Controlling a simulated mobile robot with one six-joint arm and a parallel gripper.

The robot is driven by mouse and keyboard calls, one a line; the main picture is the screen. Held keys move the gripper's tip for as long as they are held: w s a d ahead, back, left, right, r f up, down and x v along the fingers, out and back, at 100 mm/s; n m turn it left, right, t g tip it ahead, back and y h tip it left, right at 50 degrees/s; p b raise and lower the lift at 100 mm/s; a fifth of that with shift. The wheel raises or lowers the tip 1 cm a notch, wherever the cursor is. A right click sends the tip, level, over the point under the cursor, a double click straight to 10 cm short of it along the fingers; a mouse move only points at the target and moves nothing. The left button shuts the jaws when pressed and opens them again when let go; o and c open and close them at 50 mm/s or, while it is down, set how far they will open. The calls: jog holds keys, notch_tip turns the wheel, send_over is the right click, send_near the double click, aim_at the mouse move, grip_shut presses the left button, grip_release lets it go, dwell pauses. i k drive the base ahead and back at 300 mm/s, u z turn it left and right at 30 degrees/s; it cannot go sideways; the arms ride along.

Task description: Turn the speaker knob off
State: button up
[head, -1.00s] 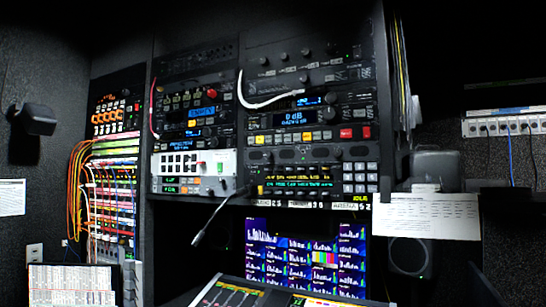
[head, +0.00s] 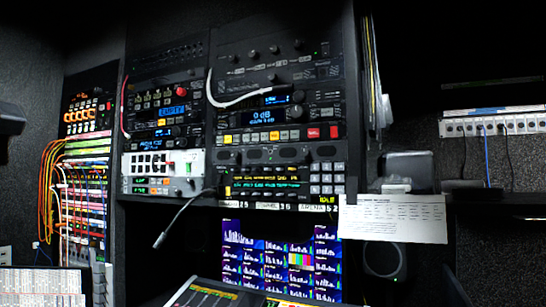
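A dark round speaker (head: 384,260) sits under the shelf, right of the monitor wall, with a small green light low on its right side. I cannot make out a knob on it. A rack panel (head: 280,68) at the upper middle carries several small dark knobs in a row. Larger knobs show beside the blue displays below it, one of them on the 0 dB unit (head: 265,117). No readable label tells which knob is the speaker knob, and their settings are too small to read. My gripper is not in view.
A gooseneck microphone (head: 176,223) juts out in front of the rack. A mixing console (head: 210,297) stands below the multi-picture monitor (head: 280,262). A paper sheet (head: 393,218) hangs from the shelf edge at the right. Colored patch cables (head: 50,190) bulge out at the left.

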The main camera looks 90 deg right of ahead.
aim_at(237, 155)
jog(key=z, duration=0.35)
jog(key=k, duration=0.95)
jog(key=i, duration=0.6)
jog(key=z, duration=0.1)
